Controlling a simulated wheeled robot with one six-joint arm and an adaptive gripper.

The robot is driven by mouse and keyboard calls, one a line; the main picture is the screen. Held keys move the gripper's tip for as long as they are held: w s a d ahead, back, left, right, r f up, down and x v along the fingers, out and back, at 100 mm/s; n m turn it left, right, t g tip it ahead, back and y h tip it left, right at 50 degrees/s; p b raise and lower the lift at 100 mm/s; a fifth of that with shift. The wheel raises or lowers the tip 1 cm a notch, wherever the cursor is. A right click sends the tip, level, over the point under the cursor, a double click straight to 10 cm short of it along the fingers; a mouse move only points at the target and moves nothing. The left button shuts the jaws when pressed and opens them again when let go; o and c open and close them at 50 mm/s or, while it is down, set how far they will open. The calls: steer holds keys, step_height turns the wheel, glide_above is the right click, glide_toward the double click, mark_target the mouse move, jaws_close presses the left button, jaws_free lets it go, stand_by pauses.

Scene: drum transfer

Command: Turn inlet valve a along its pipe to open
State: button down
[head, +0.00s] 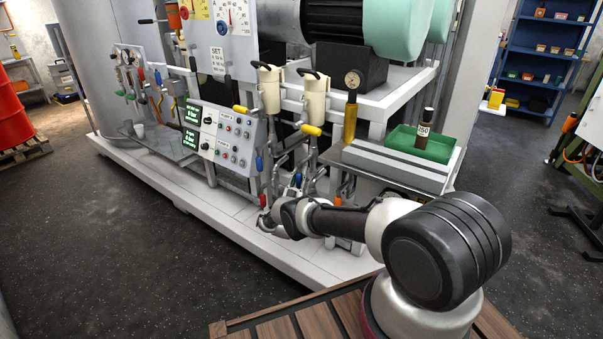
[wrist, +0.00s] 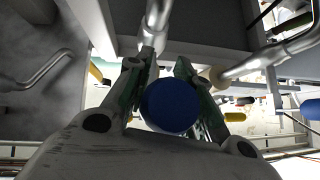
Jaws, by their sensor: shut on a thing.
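A blue round-ended valve handle (wrist: 170,106) sits between the two fingers of my gripper (wrist: 166,72) in the wrist view. The fingers are shut on its sides, and its round end faces the camera. A metal pipe (wrist: 157,18) runs beyond the fingertips. In the head view a blue handle (head: 298,180) shows just above my gripper (head: 292,196), low on the pipework, partly hidden by my wrist. Another blue handle (head: 259,163) hangs upright to its left. I cannot read any label for inlet valve a, and the held valve's body is mostly hidden.
A control panel (head: 226,138) is to the left. A green tray (head: 420,143) with a dark cylinder is to the right. Pipes and the white skid edge lie close around my gripper.

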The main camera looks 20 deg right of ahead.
steer(key=shift+a+f, duration=0.2)
steer(key=shift+a, duration=0.05)
steer(key=c, duration=1.4)
jaws_free()
steer(key=shift+c, duration=0.2)
steer(key=shift+r, duration=0.1)
steer(key=shift+d+r, duration=0.1)
